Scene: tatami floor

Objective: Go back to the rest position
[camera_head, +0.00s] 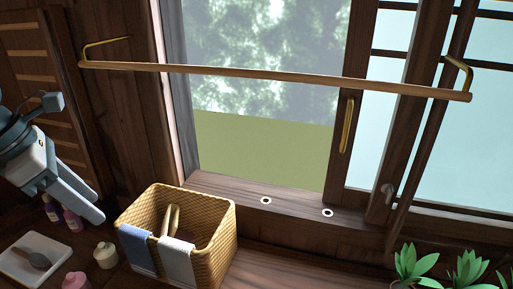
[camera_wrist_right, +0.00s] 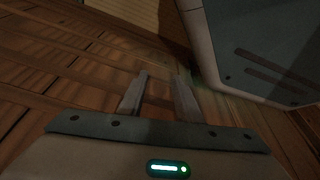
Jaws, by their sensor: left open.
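My left gripper (camera_head: 94,208) comes in from the left edge in the head view. Its pale grey fingers point down and to the right, above the small bottles and left of the basket. It is open, and I see nothing held in it. My right gripper (camera_wrist_right: 162,75) shows only in the right wrist view. Its two fingers stand apart with nothing between them, over a dim wooden surface.
A woven basket (camera_head: 218,247) with a blue and a white cloth over its rim stands below the window. A white tray (camera_head: 14,262), a cream pot (camera_head: 105,256) and pink bottles (camera_head: 73,220) are at lower left. A wooden rod (camera_head: 270,76) crosses the window. Plants (camera_head: 415,262) stand lower right.

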